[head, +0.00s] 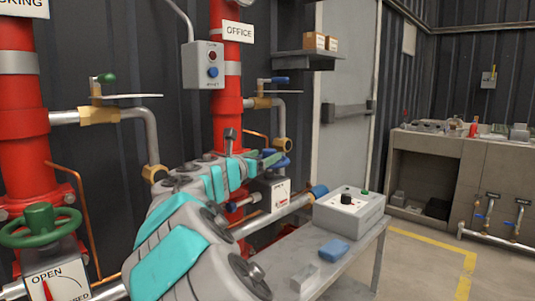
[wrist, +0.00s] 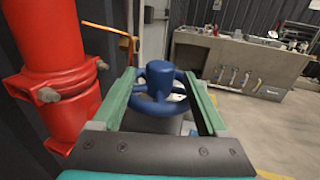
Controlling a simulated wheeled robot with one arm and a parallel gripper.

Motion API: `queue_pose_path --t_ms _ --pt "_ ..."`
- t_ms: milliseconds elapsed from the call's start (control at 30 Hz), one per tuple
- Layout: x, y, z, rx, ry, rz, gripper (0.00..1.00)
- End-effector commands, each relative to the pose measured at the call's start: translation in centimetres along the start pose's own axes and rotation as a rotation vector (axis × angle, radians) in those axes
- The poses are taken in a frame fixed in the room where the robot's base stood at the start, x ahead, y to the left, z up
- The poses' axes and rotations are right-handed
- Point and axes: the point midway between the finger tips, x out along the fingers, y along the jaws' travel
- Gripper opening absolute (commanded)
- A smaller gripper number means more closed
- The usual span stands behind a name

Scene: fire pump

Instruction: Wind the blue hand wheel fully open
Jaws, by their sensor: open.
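The blue hand wheel (wrist: 158,78) has a raised hub and a spoked rim. In the wrist view it lies between the two green fingers of my gripper (wrist: 159,86). The fingers are apart, one on each side of the wheel; I cannot tell whether they touch its rim. In the head view the wheel (head: 283,162) shows just beyond my gripper (head: 268,158), partly hidden by it. Below the wheel a white indicator box (head: 281,194) has a red mark, too small to read.
A red riser pipe (wrist: 50,60) with a bolted flange stands close left of my gripper. A green hand wheel (head: 40,226) is at far left. A grey table (head: 352,268) with a control box (head: 350,212) and blue block (head: 334,249) stands right. Open floor lies beyond.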

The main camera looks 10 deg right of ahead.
Motion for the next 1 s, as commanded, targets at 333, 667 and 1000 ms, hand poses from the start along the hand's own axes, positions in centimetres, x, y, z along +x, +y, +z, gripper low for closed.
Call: queue_pose_path --t_ms 333,667,1000 --pt "3.2 -0.1 0.1 0.002 0.000 -0.001 0.76" --pt "3.2 -0.1 0.1 0.003 0.000 -0.001 0.67" --pt "3.2 -0.1 0.0 0.003 0.000 0.000 0.29"
